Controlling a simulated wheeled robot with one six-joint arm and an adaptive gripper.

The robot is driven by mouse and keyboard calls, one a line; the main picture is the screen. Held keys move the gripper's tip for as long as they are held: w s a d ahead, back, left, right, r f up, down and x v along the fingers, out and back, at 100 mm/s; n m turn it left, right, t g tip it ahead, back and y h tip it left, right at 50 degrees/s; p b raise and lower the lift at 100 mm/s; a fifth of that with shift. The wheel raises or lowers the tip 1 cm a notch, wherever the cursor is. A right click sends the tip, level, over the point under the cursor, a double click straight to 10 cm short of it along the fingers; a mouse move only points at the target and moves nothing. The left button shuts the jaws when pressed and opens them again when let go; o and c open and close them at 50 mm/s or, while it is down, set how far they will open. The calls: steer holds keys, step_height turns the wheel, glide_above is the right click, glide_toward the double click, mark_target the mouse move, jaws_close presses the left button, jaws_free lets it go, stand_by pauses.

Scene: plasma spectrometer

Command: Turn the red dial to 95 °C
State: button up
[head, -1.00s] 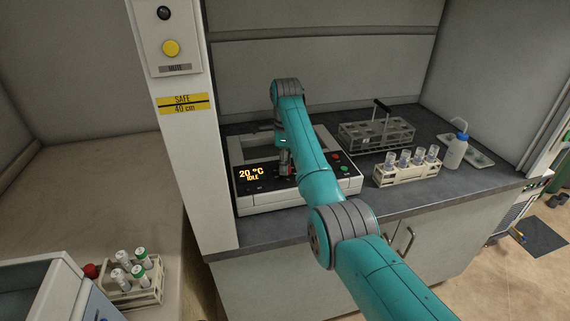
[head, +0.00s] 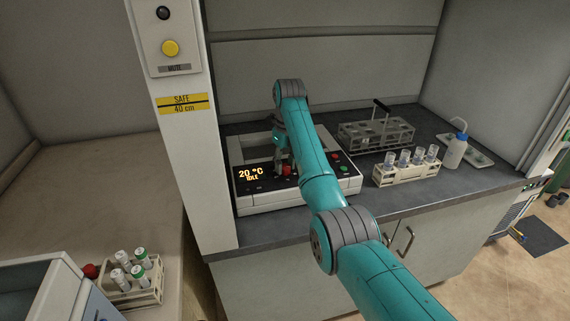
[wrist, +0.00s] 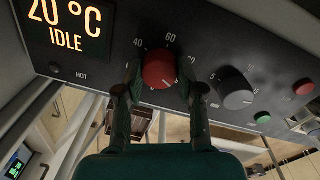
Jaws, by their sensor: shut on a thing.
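The red dial (wrist: 159,70) is on the dark front panel of the white heating unit (head: 270,206), with numbers such as 40, 60 and 80 printed around it. In the head view the red dial (head: 287,170) shows beside my arm. My gripper (wrist: 160,88) has one finger on each side of the dial and is shut on it. The display (wrist: 68,24) reads 20 °C and IDLE; it reads the same in the head view (head: 251,174). The lower part of the dial's scale is hidden.
A dark grey knob (wrist: 236,88) sits right of the red dial, with a green button (wrist: 262,117) and a red button (wrist: 304,87) beyond. A vial rack (head: 407,172), an empty rack (head: 376,134) and a wash bottle (head: 456,150) stand to the right on the counter.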

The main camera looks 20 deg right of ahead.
steer(key=shift+m, duration=0.3)
steer(key=o, duration=1.1)
steer(key=shift+o, duration=0.2)
